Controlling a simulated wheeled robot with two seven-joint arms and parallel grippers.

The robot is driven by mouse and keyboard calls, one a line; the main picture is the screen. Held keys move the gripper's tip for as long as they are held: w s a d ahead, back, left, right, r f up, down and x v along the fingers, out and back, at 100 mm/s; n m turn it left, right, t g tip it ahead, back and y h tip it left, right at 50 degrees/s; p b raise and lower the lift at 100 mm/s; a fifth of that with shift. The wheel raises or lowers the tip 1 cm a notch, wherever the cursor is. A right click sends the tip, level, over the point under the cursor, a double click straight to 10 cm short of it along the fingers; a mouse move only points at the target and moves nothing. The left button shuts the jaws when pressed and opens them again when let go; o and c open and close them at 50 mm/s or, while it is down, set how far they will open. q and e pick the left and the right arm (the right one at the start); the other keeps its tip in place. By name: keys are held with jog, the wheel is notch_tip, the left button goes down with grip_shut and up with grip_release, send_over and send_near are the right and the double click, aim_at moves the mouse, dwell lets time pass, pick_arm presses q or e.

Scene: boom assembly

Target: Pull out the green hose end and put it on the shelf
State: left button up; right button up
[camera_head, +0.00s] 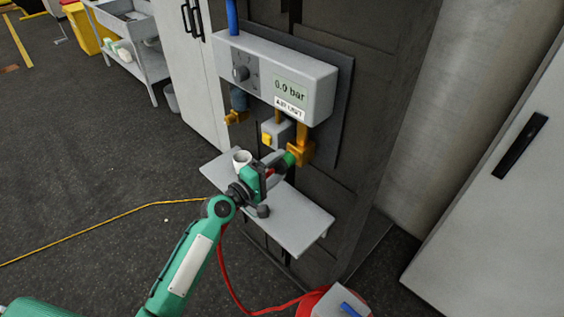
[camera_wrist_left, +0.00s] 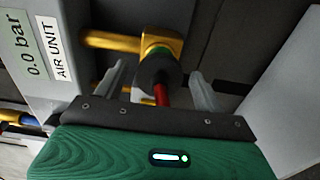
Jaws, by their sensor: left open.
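The green hose end (camera_head: 289,158) sits at the brass fitting (camera_head: 301,150) under the air unit (camera_head: 290,80). In the left wrist view its dark collar (camera_wrist_left: 158,70) meets the brass fitting (camera_wrist_left: 160,42), with a green band between them and the red hose (camera_wrist_left: 161,94) running back toward my gripper. My left gripper (camera_head: 279,164) is open around the hose end; its fingers (camera_wrist_left: 158,78) stand on either side with visible gaps. The grey shelf (camera_head: 290,217) lies below the gripper. My right gripper is not in view.
A white cup (camera_head: 242,158) stands on the shelf beside my left wrist. The red hose (camera_head: 235,286) hangs below toward a red reel (camera_head: 315,300) on the floor. The right part of the shelf is clear. A yellow cable (camera_head: 120,213) crosses the floor.

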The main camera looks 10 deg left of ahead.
aim_at(274, 170)
pick_arm(q)
jog(key=shift+x, duration=1.2)
jog(key=shift+c, duration=0.2)
jog(key=c, duration=1.3)
jog(key=shift+o, duration=0.2)
jog(key=shift+v, duration=3)
